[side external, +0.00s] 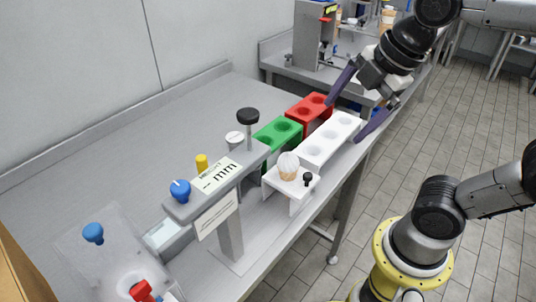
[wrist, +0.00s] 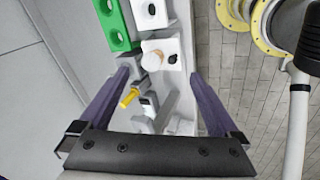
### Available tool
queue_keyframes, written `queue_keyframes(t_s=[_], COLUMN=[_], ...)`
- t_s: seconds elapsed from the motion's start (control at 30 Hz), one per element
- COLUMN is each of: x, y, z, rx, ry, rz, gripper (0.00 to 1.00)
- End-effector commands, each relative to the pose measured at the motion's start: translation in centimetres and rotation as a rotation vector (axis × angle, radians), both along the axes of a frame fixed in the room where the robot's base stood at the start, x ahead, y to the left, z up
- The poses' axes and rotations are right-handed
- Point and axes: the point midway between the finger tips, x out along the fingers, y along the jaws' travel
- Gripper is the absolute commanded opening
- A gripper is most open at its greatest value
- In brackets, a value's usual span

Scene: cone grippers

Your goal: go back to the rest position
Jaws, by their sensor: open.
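My gripper (side external: 345,122) is open and empty, its two purple fingers spread wide and pointing down at the upper right of the side external view. It appears above the far end of the white holder block (side external: 331,140); the exact height is hard to tell. In the wrist view the open gripper (wrist: 160,74) has nothing between its fingertips. A cone with a white top (side external: 288,162) stands upright in a small white stand (side external: 273,181), apart from my gripper. The cone's pale top (wrist: 152,46) also shows in the wrist view.
Red (side external: 310,108) and green (side external: 277,136) blocks with round holes stand beside the white block. A grey dispenser (side external: 230,185) with knobs rises near the stand. A clear container (side external: 108,240) is at the lower left. The grey table (side external: 120,150) is bare toward the wall.

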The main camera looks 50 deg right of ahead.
Motion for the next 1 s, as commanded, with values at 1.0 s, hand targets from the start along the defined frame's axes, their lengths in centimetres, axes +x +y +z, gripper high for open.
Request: queue_keyframes(t_s=[1.0], x=[-4.3], y=[-1.2], z=[-4.9], rx=[0.550], ry=[-0.052], rz=[-1.169], gripper=[0.98])
